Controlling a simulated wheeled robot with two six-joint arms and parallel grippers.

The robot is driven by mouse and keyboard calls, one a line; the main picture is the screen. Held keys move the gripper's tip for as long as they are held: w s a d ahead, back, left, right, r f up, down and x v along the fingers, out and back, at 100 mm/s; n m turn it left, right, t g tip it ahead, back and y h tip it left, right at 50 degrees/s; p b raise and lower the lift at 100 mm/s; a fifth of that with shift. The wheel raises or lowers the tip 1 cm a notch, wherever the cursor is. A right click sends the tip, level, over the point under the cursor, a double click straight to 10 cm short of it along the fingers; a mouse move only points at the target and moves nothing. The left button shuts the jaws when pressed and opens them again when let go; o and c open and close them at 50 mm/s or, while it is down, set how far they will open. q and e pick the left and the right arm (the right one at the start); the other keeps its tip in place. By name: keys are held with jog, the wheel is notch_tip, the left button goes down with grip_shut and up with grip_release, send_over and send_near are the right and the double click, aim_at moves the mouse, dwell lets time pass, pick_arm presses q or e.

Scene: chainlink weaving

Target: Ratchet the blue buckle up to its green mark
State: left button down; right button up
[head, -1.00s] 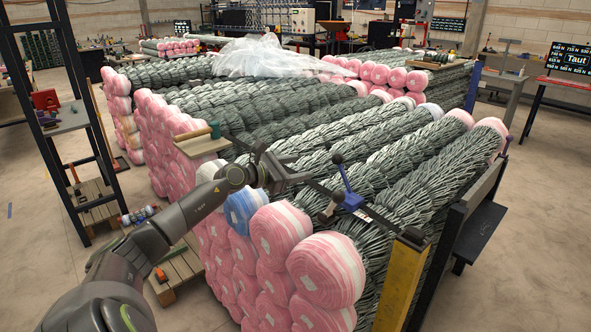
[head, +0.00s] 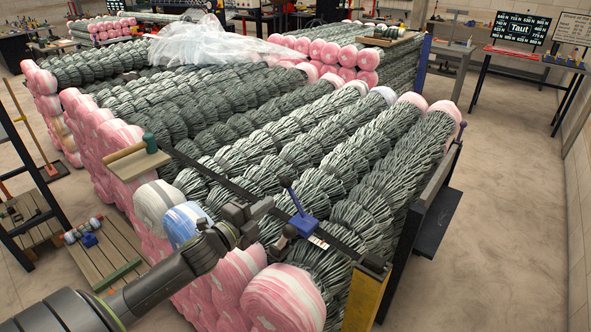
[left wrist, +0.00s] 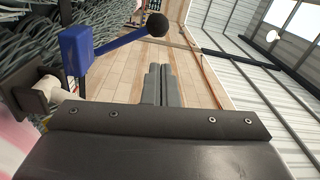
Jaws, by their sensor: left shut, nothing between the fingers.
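The blue buckle (head: 306,225) sits on a dark strap (head: 222,183) that runs across the bundles of grey-green mesh rolls. Its lever (head: 292,198) stands up, tilted, with a dark ball at the end. In the left wrist view the blue buckle (left wrist: 75,52) is at upper left, and its lever reaches right to a black ball (left wrist: 157,24). My left gripper (head: 266,206) is just left of the buckle in the head view. In the left wrist view its fingers (left wrist: 159,84) are together, empty and apart from the lever. I cannot make out the green mark.
A yellow post (head: 364,300) stands at the strap's near right end. Pink-ended rolls (head: 285,297) crowd below the gripper. A screen (head: 519,31) reads "Taut". Open floor lies right.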

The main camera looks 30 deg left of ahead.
pick_arm(q)
jog(key=w+d+n+b, duration=0.1)
jog(key=w+b, duration=0.1)
jog(key=w, duration=0.7)
jog(key=shift+w, duration=0.35)
pick_arm(e)
jog(key=shift+s+f, duration=0.15)
jog(key=shift+f, duration=0.4)
jog(key=shift+s+f, duration=0.15)
jog(key=shift+f, duration=0.35)
pick_arm(q)
jog(key=shift+f, duration=0.15)
pick_arm(e)
jog(key=shift+d+f, duration=0.1)
jog(key=shift+f, duration=0.05)
